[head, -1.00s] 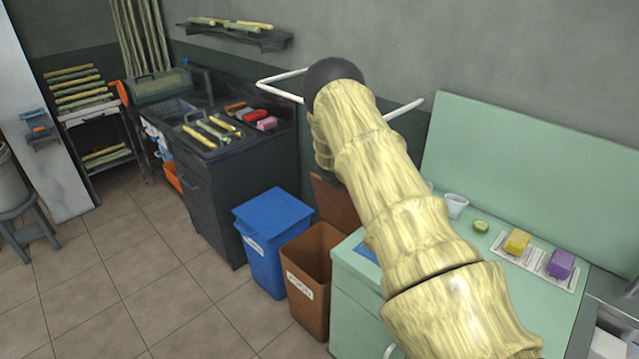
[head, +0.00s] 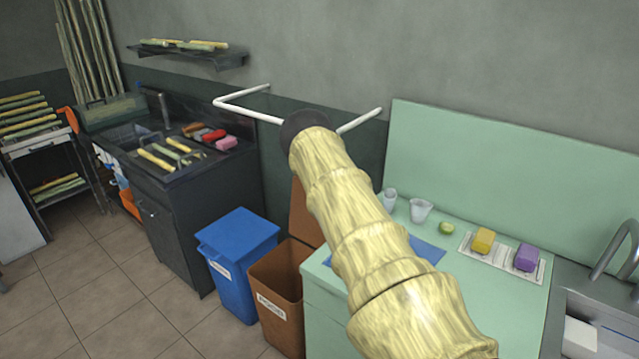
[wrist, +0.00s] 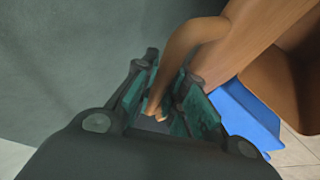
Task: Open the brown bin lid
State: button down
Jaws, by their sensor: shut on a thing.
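The brown bin (head: 278,322) stands on the floor between the blue bin and the green counter, and it also shows in the wrist view (wrist: 305,70). Its brown lid (head: 303,213) is swung up and stands steeply behind the bin's open mouth, partly hidden by my arm. In the wrist view the lid (wrist: 250,40) has a curved brown handle (wrist: 190,45) that runs down between my fingers. My gripper (wrist: 168,88) is shut on this handle. My arm hides the gripper in the head view.
The blue bin (head: 238,265) stands closed, left of the brown bin. The green counter (head: 490,315) is close on the right, with cups, a lime piece and sponges. A dark counter (head: 165,215) stands at the left. A white rail (head: 250,112) sticks out from the wall. Tiled floor is free in front.

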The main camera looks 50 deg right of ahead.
dwell(0.3)
jog(key=c, duration=1.5)
grip_release()
jog(key=shift+o, duration=0.2)
jog(key=v, duration=1.2)
